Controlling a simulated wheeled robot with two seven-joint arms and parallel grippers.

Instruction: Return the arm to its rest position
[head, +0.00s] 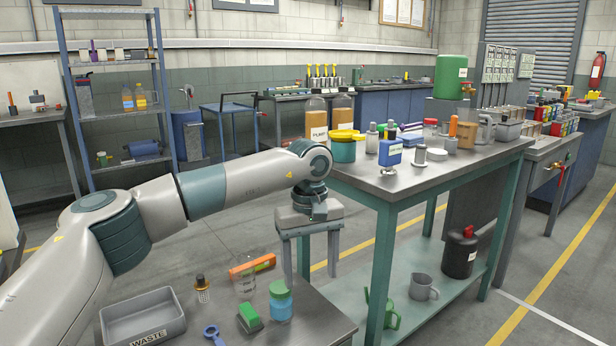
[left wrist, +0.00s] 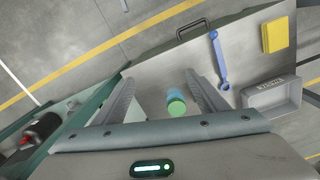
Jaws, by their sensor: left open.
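My left arm reaches in from the left in the head view. Its gripper (head: 310,272) points down, with two grey fingers spread apart and nothing between them. It hangs above the back right edge of the near grey table (head: 310,318), beside the taller green-legged bench. In the left wrist view the open gripper (left wrist: 158,80) has both fingers apart. A jar with a green lid and blue body (head: 280,300) stands on the near table, just below and left of the gripper. The same jar (left wrist: 176,102) shows between the fingers in the wrist view, below them. My right gripper is not in view.
The green-legged bench (head: 455,182) carries a yellow-lidded jar (head: 343,148) close to my gripper.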

